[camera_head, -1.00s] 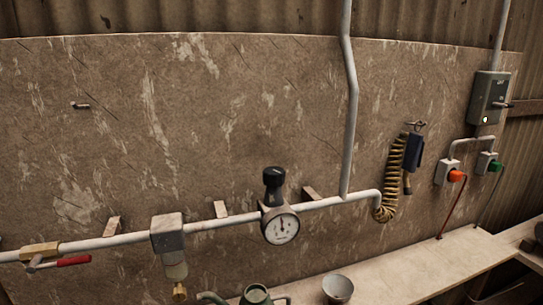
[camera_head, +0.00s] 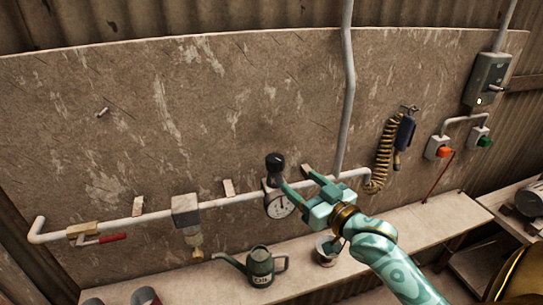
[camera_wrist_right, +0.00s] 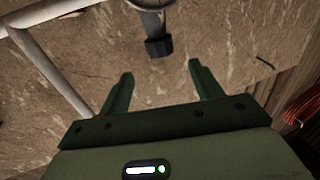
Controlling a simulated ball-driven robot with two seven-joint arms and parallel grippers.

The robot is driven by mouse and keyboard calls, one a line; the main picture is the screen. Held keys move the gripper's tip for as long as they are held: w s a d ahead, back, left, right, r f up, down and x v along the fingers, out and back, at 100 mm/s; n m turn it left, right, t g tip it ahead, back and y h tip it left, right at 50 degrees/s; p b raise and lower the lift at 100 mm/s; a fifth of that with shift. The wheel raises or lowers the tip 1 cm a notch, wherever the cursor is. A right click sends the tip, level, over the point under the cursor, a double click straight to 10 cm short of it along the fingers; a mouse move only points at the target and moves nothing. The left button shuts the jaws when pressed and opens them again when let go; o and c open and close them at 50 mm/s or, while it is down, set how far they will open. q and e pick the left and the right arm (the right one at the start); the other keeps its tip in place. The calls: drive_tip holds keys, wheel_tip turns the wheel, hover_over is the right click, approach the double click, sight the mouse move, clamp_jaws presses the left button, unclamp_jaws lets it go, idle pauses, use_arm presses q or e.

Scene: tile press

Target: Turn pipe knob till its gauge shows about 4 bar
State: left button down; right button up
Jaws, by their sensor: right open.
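The black pipe knob (camera_head: 275,163) stands upright on top of the regulator on the wall pipe, above its round white gauge (camera_head: 279,206). My right gripper (camera_head: 297,180) is just right of the knob, its green fingers open and pointing towards it. One finger covers part of the gauge, and I cannot read the needle. In the right wrist view the knob (camera_wrist_right: 158,47) lies ahead of the open fingertips (camera_wrist_right: 160,72), about midway between them and apart from both. My left gripper is not in view.
The white pipe (camera_head: 150,214) runs along the wall, with a red-handled valve (camera_head: 102,240) and a filter (camera_head: 186,212) at left. Below stand a green oil can (camera_head: 260,266) and a metal cup (camera_head: 326,250), close under my right arm. A coiled hose (camera_head: 382,155) hangs at right.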

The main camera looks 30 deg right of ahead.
sight(271, 159)
drive_tip(key=w, duration=0.9)
drive_tip(key=w+p, duration=0.1)
drive_tip(key=w, duration=0.3)
drive_tip(key=shift+w+a, duration=0.2)
drive_tip(key=shift+a, duration=0.15)
